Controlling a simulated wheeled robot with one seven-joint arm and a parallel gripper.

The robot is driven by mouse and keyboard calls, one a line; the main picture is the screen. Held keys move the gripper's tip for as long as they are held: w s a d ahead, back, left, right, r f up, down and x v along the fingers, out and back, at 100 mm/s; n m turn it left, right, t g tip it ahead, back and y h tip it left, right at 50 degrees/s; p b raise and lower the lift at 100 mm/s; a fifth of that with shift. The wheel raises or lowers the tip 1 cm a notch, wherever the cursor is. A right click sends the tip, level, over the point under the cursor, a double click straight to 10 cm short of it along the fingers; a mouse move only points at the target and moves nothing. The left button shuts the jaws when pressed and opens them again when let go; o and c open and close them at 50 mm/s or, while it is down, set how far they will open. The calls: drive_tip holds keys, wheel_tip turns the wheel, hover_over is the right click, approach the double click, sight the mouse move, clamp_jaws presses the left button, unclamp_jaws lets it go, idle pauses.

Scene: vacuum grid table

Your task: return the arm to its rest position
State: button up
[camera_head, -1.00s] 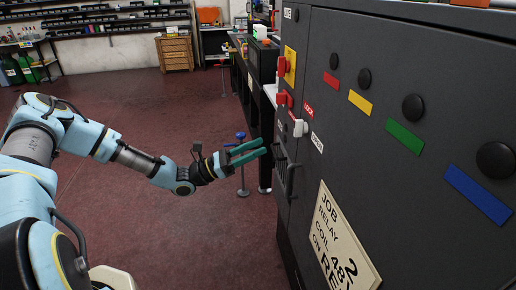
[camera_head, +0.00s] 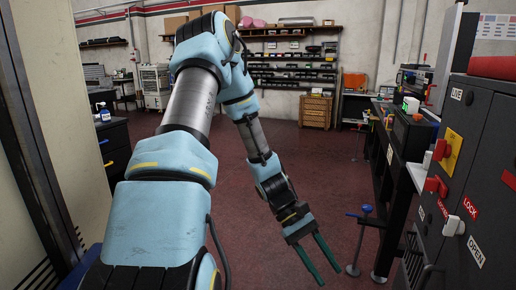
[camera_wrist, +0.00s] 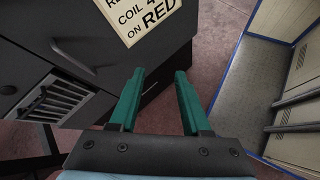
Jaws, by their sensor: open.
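My arm stretches forward from the lower left in the head view, bends at the elbow and hangs down toward the floor. My gripper (camera_head: 318,260) has two green fingers, spread apart with nothing between them. It is in free air over the red floor, left of the dark cabinet (camera_head: 480,150). In the wrist view my gripper (camera_wrist: 158,100) also shows open and empty, with the cabinet's dark face (camera_wrist: 80,30) and part of its paper sign (camera_wrist: 140,15) beyond the fingertips.
The cabinet carries a yellow plate with a red switch (camera_head: 449,150), a red LOCK label and a white lever (camera_head: 453,226). A dark bench (camera_head: 385,160) stands beyond it. A blue-topped stand (camera_head: 362,225) is right of my gripper. Red floor (camera_head: 235,200) is open around the arm.

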drive_tip(key=w+a+r+m+t+y, duration=0.2)
drive_tip(key=a+r+t, duration=0.3)
drive_tip(key=a, duration=0.6)
drive_tip(key=w+a+r+m+t+y, duration=0.2)
drive_tip(key=a+r, duration=0.4)
drive_tip(key=a, duration=0.4)
drive_tip(key=w+t+y, duration=0.1)
drive_tip(key=t+y, duration=0.1)
drive_tip(key=shift+w+a+r+m+t, duration=0.2)
drive_tip(key=shift+w+a+m+t, duration=0.1)
drive_tip(key=shift+a+m+t, duration=0.1)
